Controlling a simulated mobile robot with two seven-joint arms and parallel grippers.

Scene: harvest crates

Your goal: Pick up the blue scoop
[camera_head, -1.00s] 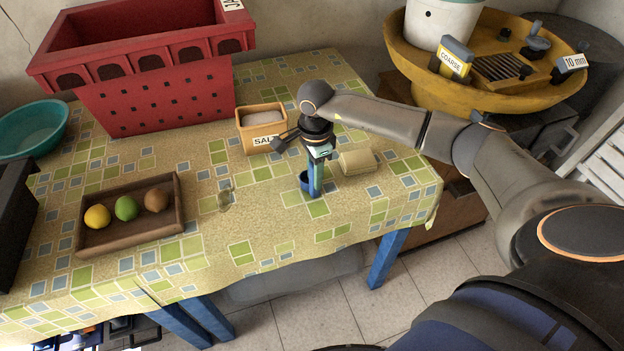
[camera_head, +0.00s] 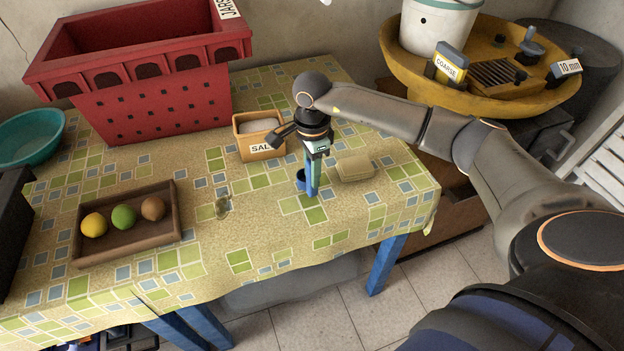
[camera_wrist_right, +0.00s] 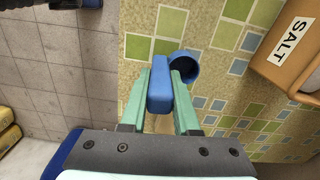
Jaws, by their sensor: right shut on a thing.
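The blue scoop (camera_head: 313,178) is upright on or just above the patterned tablecloth, near the middle right of the table. I cannot tell whether its lower end touches the cloth. My right gripper (camera_head: 316,152) reaches down from above and is shut on the scoop's handle. In the right wrist view, the pale green fingers (camera_wrist_right: 160,98) press both sides of the blue handle, and the scoop's round cup (camera_wrist_right: 185,66) shows beside the right finger. My left gripper is not in view.
A salt box (camera_head: 250,149) stands just left of the scoop and a beige block (camera_head: 356,168) just right. A fruit tray (camera_head: 160,232) and red crate (camera_head: 150,100) are further left. A yellow round stand (camera_head: 410,68) is behind right. The front cloth is mostly clear.

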